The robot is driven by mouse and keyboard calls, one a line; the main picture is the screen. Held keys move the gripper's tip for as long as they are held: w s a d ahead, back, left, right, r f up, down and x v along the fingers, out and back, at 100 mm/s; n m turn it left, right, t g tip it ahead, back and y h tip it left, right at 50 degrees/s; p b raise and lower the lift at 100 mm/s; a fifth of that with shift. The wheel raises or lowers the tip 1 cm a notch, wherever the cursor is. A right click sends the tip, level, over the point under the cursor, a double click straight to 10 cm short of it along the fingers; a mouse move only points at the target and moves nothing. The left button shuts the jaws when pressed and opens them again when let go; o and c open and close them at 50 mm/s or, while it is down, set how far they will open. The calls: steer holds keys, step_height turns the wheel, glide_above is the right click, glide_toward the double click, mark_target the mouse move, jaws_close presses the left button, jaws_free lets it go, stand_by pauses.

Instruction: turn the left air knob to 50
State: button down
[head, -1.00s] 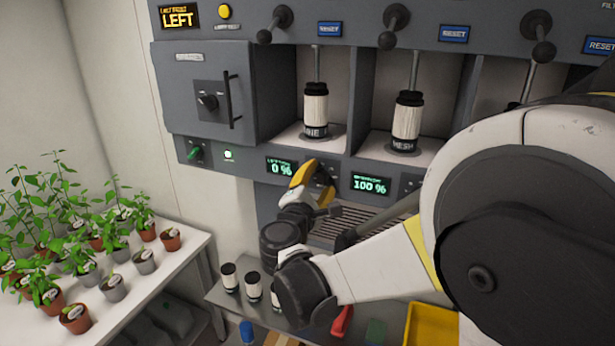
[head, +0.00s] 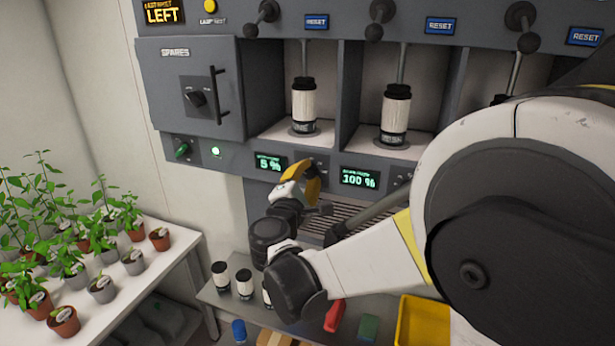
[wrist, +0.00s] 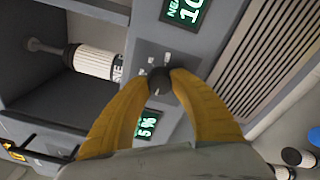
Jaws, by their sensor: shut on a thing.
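The left air knob (wrist: 158,82) is a small dark knob on the grey panel, between two green displays. My gripper (wrist: 162,78) has its yellow fingers closed on the knob in the wrist view. In the head view my gripper (head: 312,172) is at the panel and hides most of the knob. The left display (head: 270,163) reads 5 %, and it also shows in the wrist view (wrist: 147,125). The display to its right (head: 359,179) reads 100 %.
Filter cartridges (head: 303,105) stand in open bays above the panel. Spare cartridges (head: 244,284) and a yellow tray (head: 424,322) are on the bench below. Potted plants (head: 60,270) are at left.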

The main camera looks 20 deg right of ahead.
steer(key=m+b, duration=0.2)
steer(key=m, duration=0.2)
steer(key=shift+f, duration=0.2)
steer(key=m+h+b, duration=0.1)
steer(key=m+b, duration=0.1)
steer(key=m, duration=0.3)
steer(key=m+b, duration=0.1)
steer(key=m, duration=0.4)
steer(key=shift+h+b, duration=0.3)
steer(key=shift+b, duration=0.1)
steer(key=shift+m+h+b, duration=0.3)
steer(key=shift+m+b, duration=0.05)
steer(key=shift+m, duration=1.45)
steer(key=c, duration=1.1)
jaws_free()
steer(key=shift+o, duration=0.2)
steer(key=shift+r, duration=0.1)
